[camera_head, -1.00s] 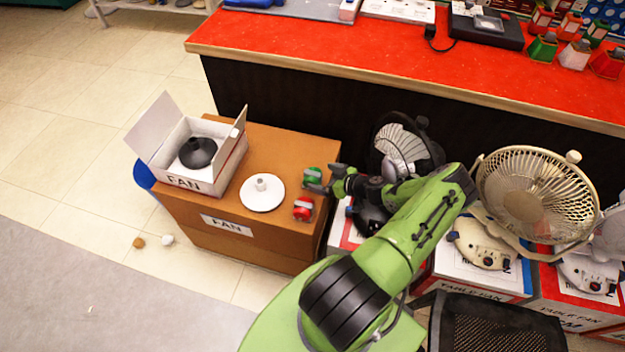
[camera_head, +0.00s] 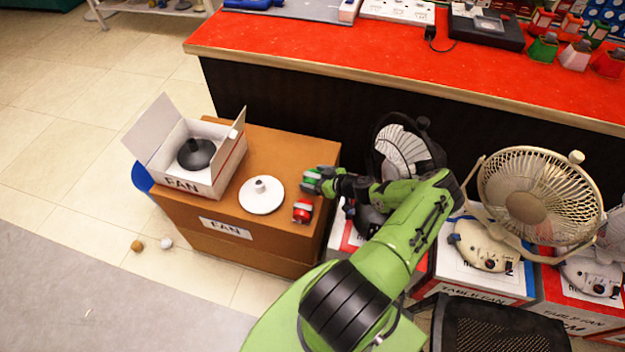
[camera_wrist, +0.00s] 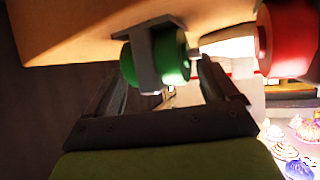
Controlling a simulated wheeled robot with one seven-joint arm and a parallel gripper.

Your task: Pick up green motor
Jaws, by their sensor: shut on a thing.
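The green motor (camera_head: 310,176) is at the right part of the brown box top, partly hidden by my gripper (camera_head: 319,182). In the wrist view the green motor (camera_wrist: 173,55) has a grey bracket and a pale shaft pointing right. My gripper is shut on it, with one finger on each side (camera_wrist: 163,78). I cannot tell whether the motor still touches the box top. A red motor (camera_head: 302,211) stands close by, just in front of the green one, and it also shows at the right of the wrist view (camera_wrist: 289,38).
A white round base (camera_head: 261,200) lies left of the motors. A dark fan (camera_head: 405,150) stands close to my arm on the right. The red counter (camera_head: 350,50) rises behind.

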